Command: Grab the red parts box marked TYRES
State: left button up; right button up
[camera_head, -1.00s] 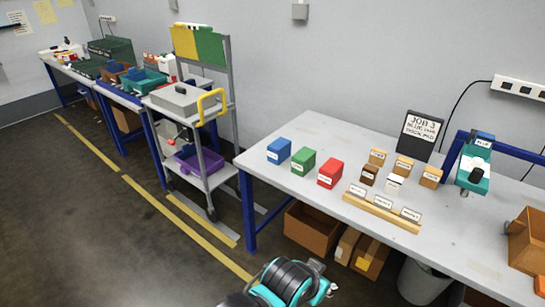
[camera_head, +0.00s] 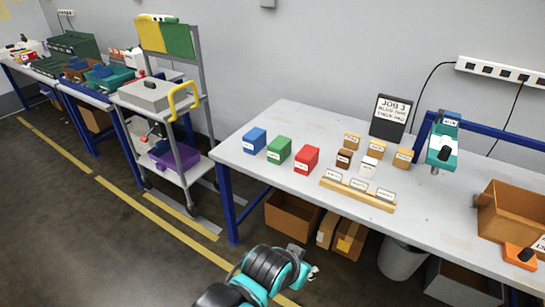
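A red box (camera_head: 307,159) with a small white label stands on the grey workbench (camera_head: 262,196); the label is too small to read. It is the rightmost of three coloured boxes, beside a green box (camera_head: 279,149) and a blue box (camera_head: 255,141). A teal and black arm of mine reaches in at the bottom centre, below the bench's front edge and well apart from the red box. A small light part shows at its end, but I cannot make out gripper fingers. No gripper is clearly visible.
Small brown, tan and white boxes (camera_head: 368,166) and a wooden label rack (camera_head: 357,190) stand right of the red box. A job sign (camera_head: 390,117), a teal tool (camera_head: 442,149) and a cardboard box (camera_head: 511,211) are farther right. A cart (camera_head: 163,96) stands left.

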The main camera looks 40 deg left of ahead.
aim_at(305, 159)
jog(key=i+j+u, duration=0.1)
jog(key=i+j, duration=1.05)
jog(key=i, duration=0.3)
jog(key=j+u, duration=0.05)
